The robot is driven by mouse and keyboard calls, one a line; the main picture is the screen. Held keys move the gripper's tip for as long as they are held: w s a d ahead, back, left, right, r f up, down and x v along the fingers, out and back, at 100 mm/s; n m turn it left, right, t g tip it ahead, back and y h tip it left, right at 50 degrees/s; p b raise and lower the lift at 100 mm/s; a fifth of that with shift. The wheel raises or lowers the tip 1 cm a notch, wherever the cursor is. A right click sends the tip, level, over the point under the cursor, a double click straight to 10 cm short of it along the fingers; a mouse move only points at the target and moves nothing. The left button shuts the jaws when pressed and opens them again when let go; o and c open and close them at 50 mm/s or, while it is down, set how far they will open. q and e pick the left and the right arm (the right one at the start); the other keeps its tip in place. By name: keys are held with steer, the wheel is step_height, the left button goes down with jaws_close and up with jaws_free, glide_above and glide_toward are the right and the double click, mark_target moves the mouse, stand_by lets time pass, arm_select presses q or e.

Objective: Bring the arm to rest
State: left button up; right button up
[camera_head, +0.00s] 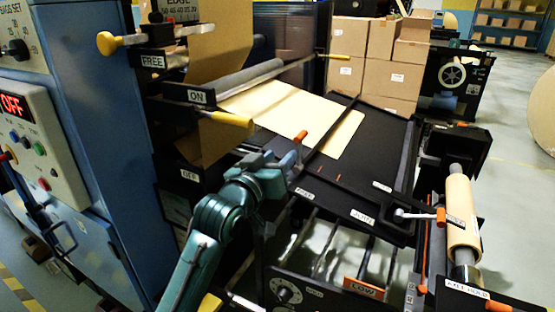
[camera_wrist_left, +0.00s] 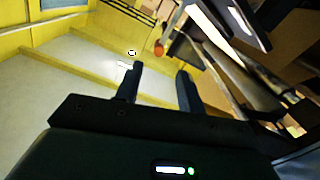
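My left arm (camera_head: 205,235), teal, reaches up from the bottom of the head view to the front of the black machine. My left gripper (camera_head: 284,163) is beside the machine's near edge, just below an orange-tipped lever (camera_head: 300,137). In the left wrist view the two dark fingers (camera_wrist_left: 158,82) stand apart with nothing between them. An orange knob (camera_wrist_left: 158,48) shows beyond the fingertips. I cannot tell how far away it is. My right gripper is in neither view.
A tan kraft sheet (camera_head: 300,113) lies across the black machine table (camera_head: 375,140). A white-handled crank with an orange end (camera_head: 420,214) and a kraft roll (camera_head: 462,215) are at the right. A blue cabinet (camera_head: 100,130) stands close at the left. Boxes (camera_head: 372,55) are stacked behind.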

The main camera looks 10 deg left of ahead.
arm_select(q)
steer(key=s+a+f+g+y, duration=0.1)
steer(key=s+f+g, duration=0.1)
steer(key=s+f, duration=0.55)
steer(key=s+a+f+m+g, duration=0.15)
steer(key=s+f, duration=0.25)
steer(key=f, duration=0.6)
steer(key=s+a+f+g+y, duration=0.1)
steer(key=s+a+f, duration=0.1)
steer(key=s+f, duration=0.55)
steer(key=s+f+g, duration=0.2)
steer(key=s+f, duration=0.5)
steer(key=s, duration=0.2)
steer(key=shift+a+f+m+p, duration=0.25)
steer(key=shift+a+m+p, duration=0.1)
steer(key=shift+m+p, duration=0.1)
steer(key=shift+s, duration=0.1)
